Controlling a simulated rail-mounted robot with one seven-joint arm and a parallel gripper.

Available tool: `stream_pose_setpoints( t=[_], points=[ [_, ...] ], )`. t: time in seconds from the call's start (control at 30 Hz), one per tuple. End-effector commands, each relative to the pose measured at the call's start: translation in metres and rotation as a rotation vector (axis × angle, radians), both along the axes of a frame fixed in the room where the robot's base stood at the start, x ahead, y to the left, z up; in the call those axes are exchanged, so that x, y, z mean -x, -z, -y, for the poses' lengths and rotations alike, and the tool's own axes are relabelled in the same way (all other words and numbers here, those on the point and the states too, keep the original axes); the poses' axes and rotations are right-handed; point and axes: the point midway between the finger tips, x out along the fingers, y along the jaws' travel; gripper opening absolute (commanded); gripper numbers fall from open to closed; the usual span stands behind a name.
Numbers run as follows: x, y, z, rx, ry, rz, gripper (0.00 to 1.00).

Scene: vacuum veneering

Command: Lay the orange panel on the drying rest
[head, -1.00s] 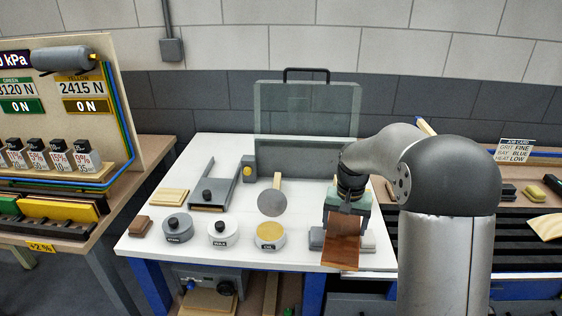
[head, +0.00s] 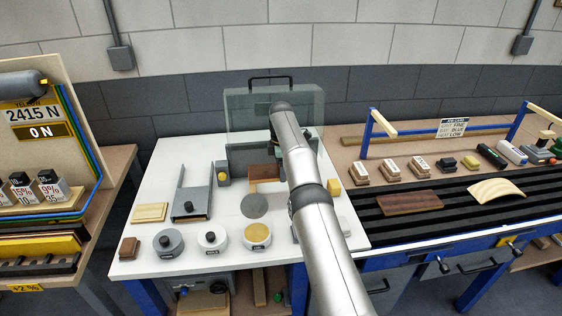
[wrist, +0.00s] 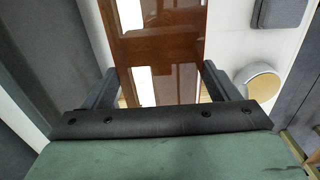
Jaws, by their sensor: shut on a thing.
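The orange panel shows as a glossy red-brown board (wrist: 158,48) between my gripper's fingers (wrist: 158,90) in the wrist view, with bright white reflections on it. My gripper is shut on it. In the head view the panel (head: 264,173) is over the back of the white table, in front of the clear-lidded box, and my arm hides most of the gripper. I cannot tell for sure which thing is the drying rest. A black slatted rack (head: 375,232) on the right bench carries a brown panel (head: 411,202) and a curved pale panel (head: 496,188).
The white table (head: 150,235) holds several lidded tins, a grey two-armed frame (head: 192,203), a round grey disc (head: 254,206) and a pale board (head: 149,212). The clear lid (head: 250,105) stands upright behind. Blue posts with wooden bars (head: 380,122) rise on the right bench.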

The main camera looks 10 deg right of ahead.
Motion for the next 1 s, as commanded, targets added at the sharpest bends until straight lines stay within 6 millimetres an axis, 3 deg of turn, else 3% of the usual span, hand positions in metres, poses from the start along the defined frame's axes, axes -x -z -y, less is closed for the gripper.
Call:
stream_pose_setpoints(
  t=[0.53, 1.0],
  points=[
    [0.000, -0.002, 0.001, -0.001, -0.012, 0.002, 0.55],
    [-0.001, 0.045, 0.001, -0.001, -0.012, 0.002, 0.55]
  ],
)
